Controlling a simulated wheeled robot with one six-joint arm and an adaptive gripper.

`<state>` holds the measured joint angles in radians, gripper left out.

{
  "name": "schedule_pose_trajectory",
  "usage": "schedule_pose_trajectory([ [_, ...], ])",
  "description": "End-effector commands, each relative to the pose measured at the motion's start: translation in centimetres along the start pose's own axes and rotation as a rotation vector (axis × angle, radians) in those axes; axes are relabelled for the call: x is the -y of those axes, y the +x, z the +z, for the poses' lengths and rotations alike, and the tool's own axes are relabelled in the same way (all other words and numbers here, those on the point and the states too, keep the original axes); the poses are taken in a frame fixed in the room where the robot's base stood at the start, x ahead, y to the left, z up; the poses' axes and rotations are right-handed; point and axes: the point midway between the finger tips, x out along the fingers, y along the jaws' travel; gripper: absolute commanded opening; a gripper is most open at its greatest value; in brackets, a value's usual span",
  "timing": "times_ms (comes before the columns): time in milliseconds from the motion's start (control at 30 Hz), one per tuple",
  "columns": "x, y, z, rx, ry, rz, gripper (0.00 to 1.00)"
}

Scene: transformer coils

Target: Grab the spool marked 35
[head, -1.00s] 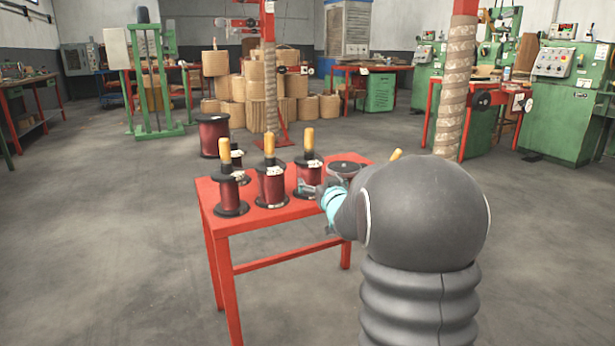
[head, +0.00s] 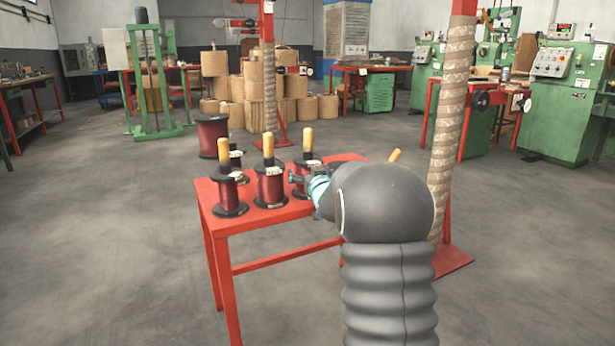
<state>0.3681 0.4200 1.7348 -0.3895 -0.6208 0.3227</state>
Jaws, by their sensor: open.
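Several dark red wire spools with black flanges stand on a red table (head: 275,224). A front left spool (head: 229,192), a front middle spool (head: 269,185) and a third spool (head: 304,172) each have a wooden peg on top. White labels show on the spools, but I cannot read the numbers, so I cannot tell which is marked 35. My gripper (head: 294,176) is open at the third spool, in front of part of it. I cannot tell whether it touches. My arm hides the table's right part.
Another spool (head: 237,166) stands behind the front left one. A large dark red spool (head: 213,136) is on the floor behind the table. A wrapped red post (head: 451,110) rises to the right of my arm. Open floor lies left of the table.

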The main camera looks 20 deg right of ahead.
Motion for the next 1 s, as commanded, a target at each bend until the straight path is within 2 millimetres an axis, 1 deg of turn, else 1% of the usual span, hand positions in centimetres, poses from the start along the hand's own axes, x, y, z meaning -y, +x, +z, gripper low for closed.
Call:
schedule_pose_trajectory([
  [67,0.0,0.0,0.0,0.000,0.000,0.000,1.00],
  [100,0.0,0.0,0.0,0.000,0.000,0.000,0.90],
  [167,0.0,0.0,0.0,0.000,0.000,0.000,0.75],
  [200,0.0,0.0,0.0,0.000,0.000,0.000,0.65],
  [267,0.0,0.0,0.0,0.000,0.000,0.000,0.50],
  [300,0.0,0.0,0.0,0.000,0.000,0.000,0.40],
  [367,0.0,0.0,0.0,0.000,0.000,0.000,0.25],
  [400,0.0,0.0,0.0,0.000,0.000,0.000,0.15],
  [433,0.0,0.0,-0.2,-0.004,-0.001,0.000,0.15],
  [667,0.0,0.0,-0.3,-0.004,-0.001,0.000,0.14],
  [767,0.0,0.0,-0.7,-0.005,-0.001,-0.001,0.14],
  [1000,0.0,0.0,-3.1,-0.006,-0.001,-0.001,0.14],
])
